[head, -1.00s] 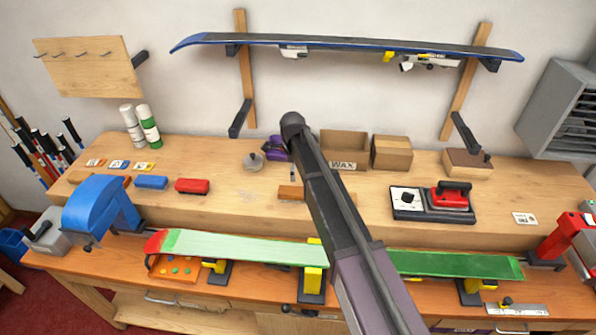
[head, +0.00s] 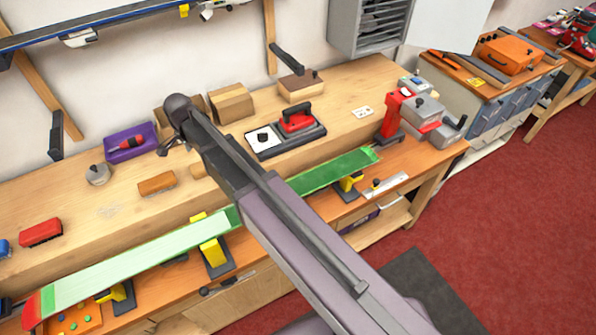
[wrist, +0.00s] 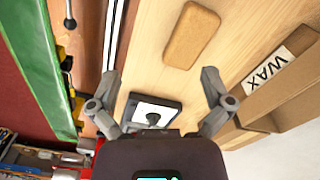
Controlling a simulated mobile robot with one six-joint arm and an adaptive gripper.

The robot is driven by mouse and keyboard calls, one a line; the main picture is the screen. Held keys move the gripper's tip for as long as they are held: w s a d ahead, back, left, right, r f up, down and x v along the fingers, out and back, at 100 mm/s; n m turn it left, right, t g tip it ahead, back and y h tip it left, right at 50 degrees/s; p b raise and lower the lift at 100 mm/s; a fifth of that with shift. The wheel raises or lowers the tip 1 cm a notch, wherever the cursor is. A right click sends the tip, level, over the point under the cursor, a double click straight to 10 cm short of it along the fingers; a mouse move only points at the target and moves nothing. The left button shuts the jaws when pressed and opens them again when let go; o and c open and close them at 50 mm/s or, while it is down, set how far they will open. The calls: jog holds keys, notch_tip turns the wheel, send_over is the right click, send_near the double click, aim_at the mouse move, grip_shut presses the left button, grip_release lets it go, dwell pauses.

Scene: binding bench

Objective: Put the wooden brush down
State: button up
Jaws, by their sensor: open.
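A brown wooden block, which looks like the wooden brush (head: 157,183), lies on the raised bench shelf in the head view. A second tan block (head: 198,170) beside it is partly hidden by my arm. In the wrist view a tan block with rounded corners (wrist: 190,35) lies flat on the wood; it seems to be that second one. My gripper (wrist: 160,75) is open, its two fingers wide apart with nothing between them. It is above the bench, apart from the block. In the head view my gripper (head: 172,145) shows only partly beside the arm.
The WAX box (wrist: 275,75) stands close to my right finger. A waxing iron (head: 297,120) sits on its pad. A green ski (head: 140,255) runs along the bench front. A purple tray (head: 130,143) and a red brush (head: 40,232) are further left. Bare shelf (head: 105,210) lies between them.

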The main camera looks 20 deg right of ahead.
jog(key=s+d+n, duration=0.3)
jog(key=s+d, duration=0.2)
jog(key=d, duration=0.4)
jog(key=s+d+n, duration=0.4)
jog(key=s+d, duration=0.1)
jog(key=d, duration=0.4)
jog(key=s+d+n, duration=0.3)
jog(key=s+d, duration=0.2)
jog(key=d, duration=0.5)
jog(key=shift+s+n, duration=0.15)
jog(key=shift+n, duration=0.15)
jog(key=shift+d, duration=0.1)
notch_tip(320, 180, down, 3)
jog(key=b, duration=0.3)
jog(key=shift+f, duration=0.15)
jog(key=shift+c, duration=0.2)
jog(key=c, duration=0.6)
jog(key=shift+o, duration=0.2)
